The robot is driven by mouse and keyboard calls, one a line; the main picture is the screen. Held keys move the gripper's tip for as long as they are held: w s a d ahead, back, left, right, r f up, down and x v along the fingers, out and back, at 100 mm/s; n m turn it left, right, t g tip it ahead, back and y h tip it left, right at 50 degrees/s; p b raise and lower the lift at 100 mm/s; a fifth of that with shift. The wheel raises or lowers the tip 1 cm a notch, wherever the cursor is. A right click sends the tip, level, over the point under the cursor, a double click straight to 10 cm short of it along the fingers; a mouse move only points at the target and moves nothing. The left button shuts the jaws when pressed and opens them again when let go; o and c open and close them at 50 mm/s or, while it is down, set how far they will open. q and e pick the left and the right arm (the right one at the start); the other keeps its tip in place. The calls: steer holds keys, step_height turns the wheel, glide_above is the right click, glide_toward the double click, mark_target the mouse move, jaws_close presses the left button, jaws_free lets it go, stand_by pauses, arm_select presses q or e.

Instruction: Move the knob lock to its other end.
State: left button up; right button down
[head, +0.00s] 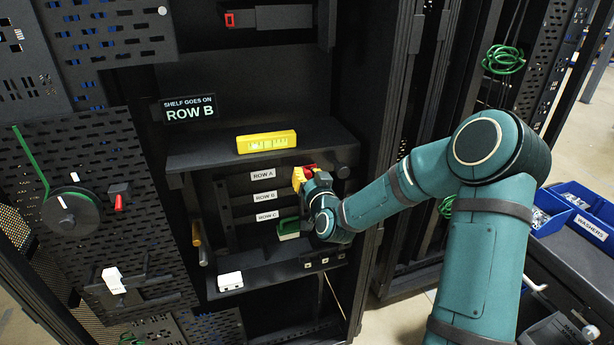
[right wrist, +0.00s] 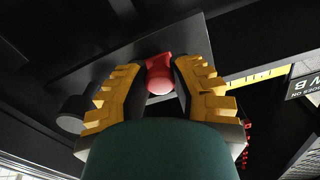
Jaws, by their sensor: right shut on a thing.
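A small red knob (right wrist: 159,76), which looks like the knob lock, sits against a dark plate in the right wrist view. In the head view its red (head: 310,168) shows just below the right part of the rack shelf, mostly hidden by my gripper. My right gripper (head: 303,177) has yellow ridged fingers and is shut on the red knob. In the right wrist view its fingers (right wrist: 160,84) stand on either side of the knob. My left gripper is in neither view.
A black round knob (head: 343,171) is just right of my gripper. A yellow level (head: 266,141) lies on the shelf (head: 205,157) above. Row labels (head: 263,196) are to the left. A green-and-white item (head: 289,229) and a white box (head: 230,281) sit lower down.

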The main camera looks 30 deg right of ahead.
steer(key=shift+a+f, duration=0.1)
steer(key=shift+w+a+b, duration=0.25)
steer(key=shift+a+b, duration=0.65)
steer(key=shift+a, duration=0.25)
steer(key=c, duration=0.9)
jaws_free()
steer(key=shift+a, duration=0.1)
steer(key=shift+o, duration=0.8)
steer(key=shift+w, duration=0.1)
